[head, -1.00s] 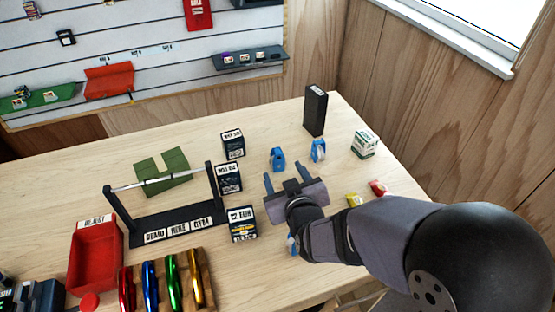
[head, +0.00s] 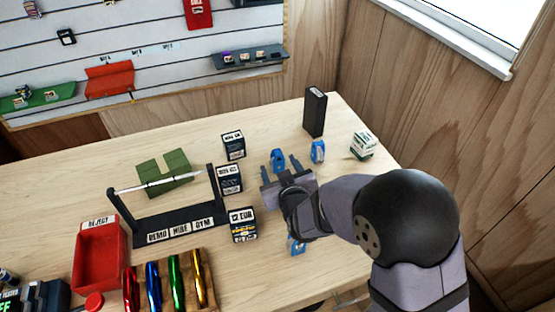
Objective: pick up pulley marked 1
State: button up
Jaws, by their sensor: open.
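Several small pulleys are on the wooden table. One blue pulley (head: 278,157) stands just beyond my gripper. Another blue pulley (head: 318,151) stands to its right, and a third blue piece (head: 295,245) shows partly below my wrist. I cannot read a number on any of them, so I cannot tell which is marked 1. My gripper (head: 280,168) is open and empty. Its two fingers point toward the first blue pulley, one to each side of it in the picture. I cannot tell whether they touch it or how high they are.
Dark boxes (head: 229,179) stand left of my gripper. A tall black block (head: 315,111) and a white-green box (head: 363,144) stand at the back right. A black stand (head: 178,226), a red tray (head: 99,257) and coloured cylinders (head: 174,278) fill the left.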

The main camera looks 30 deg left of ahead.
jog(key=shift+c, duration=0.3)
jog(key=c, duration=1.2)
jog(key=shift+r, duration=0.1)
notch_tip(320, 180, up, 10)
